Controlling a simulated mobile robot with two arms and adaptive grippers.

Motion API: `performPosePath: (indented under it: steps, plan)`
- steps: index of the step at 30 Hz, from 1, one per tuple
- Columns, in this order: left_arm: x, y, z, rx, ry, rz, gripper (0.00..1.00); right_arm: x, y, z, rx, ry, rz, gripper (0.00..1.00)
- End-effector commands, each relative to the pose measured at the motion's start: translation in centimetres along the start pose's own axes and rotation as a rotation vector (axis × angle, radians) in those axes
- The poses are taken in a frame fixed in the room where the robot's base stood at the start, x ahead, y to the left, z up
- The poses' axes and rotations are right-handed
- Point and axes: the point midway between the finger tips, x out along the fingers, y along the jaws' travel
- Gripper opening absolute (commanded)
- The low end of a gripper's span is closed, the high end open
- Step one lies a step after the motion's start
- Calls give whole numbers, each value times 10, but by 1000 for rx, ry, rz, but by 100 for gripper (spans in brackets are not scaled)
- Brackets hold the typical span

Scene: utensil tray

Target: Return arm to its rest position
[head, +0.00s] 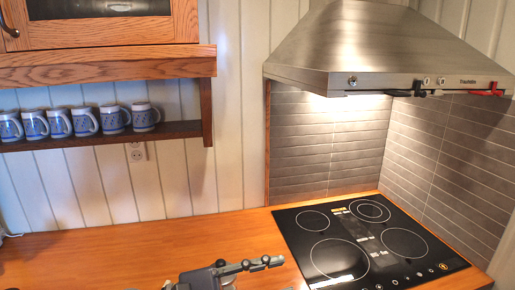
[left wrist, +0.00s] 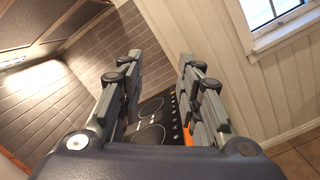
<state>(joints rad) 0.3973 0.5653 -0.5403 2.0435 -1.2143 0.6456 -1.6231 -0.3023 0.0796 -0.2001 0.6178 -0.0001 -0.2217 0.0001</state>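My left gripper (head: 250,267) shows at the bottom edge of the head view, in front of the black hob (head: 365,245). Its fingers point right, and its lower part is cut off by the frame. In the left wrist view, the left gripper (left wrist: 160,62) is open, with its two fingers well apart and nothing between them. The hob (left wrist: 152,130) shows beyond that gap. My right gripper is in neither view. No utensil or utensil tray is in view.
The wooden counter (head: 120,250) looks mostly clear left of the hob. A steel hood (head: 370,45) hangs above the hob. Several blue-and-white mugs (head: 86,122) stand on a wall shelf (head: 180,131) under a cabinet (head: 100,40). A window (left wrist: 275,12) is at upper right in the wrist view.

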Motion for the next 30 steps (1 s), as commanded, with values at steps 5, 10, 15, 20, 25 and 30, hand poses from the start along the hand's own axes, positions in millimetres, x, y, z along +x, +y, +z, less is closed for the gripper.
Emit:
performPosePath:
  steps: [5, 10, 15, 20, 25, 30]
  plan:
    - [-23, 55, 16, -537, -185, 400, 33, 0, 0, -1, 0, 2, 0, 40]
    - [-79, 92, -14, -1063, -372, 768, 33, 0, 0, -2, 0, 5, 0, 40]
    - [-150, 84, -74, -1571, -577, 1149, 33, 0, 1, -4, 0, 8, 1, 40]
    - [-213, 27, -135, -1995, -787, 1543, 33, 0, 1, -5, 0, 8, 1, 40]
    - [-262, -74, -176, 2177, 952, -1891, 33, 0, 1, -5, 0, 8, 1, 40]
    - [-286, -167, -181, 1742, 847, -1742, 33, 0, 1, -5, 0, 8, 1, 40]
